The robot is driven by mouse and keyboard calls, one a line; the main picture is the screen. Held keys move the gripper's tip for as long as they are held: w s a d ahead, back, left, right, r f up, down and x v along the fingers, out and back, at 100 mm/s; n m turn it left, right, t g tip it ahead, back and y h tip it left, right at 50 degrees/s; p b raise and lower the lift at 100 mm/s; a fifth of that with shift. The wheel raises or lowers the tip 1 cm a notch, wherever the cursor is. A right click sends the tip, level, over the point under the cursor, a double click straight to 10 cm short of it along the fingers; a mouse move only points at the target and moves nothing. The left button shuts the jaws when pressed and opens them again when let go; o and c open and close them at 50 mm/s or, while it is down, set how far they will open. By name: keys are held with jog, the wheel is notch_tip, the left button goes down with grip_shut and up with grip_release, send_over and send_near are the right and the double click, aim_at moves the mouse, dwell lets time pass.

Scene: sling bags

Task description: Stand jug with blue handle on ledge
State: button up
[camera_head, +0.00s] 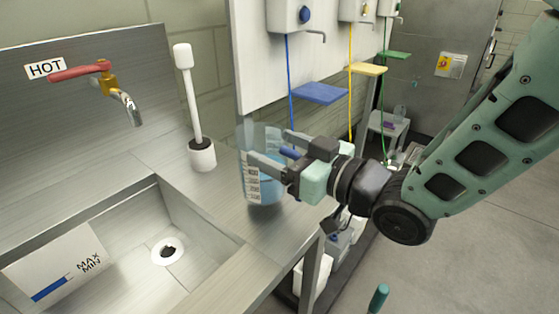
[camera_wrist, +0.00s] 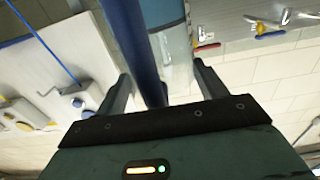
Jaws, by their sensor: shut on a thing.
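The clear jug (camera_head: 262,188) with printed measuring marks stands upright at the right part of the steel counter, with pale blue contents. I cannot tell whether its base touches the counter. My gripper (camera_head: 278,150) reaches in from the right and is shut on the jug's blue handle (camera_head: 290,153). In the wrist view the blue handle (camera_wrist: 132,40) runs between my fingers, with the jug's clear wall (camera_wrist: 178,50) beside it. A blue ledge (camera_head: 320,93), a yellow ledge (camera_head: 369,69) and a green ledge (camera_head: 397,55) stand out below the wall dispensers.
A sink (camera_head: 125,240) lies to the left, under a red-handled tap (camera_head: 105,78). A white brush in a holder (camera_head: 202,155) stands behind the sink's right side. A white panel edge (camera_head: 236,75) rises near the jug. Containers (camera_head: 335,255) stand low beside the counter.

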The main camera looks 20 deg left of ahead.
jog(key=shift+f, duration=1.05)
jog(key=shift+f, duration=0.2)
jog(key=o, duration=1.8)
jog(key=shift+o, duration=0.2)
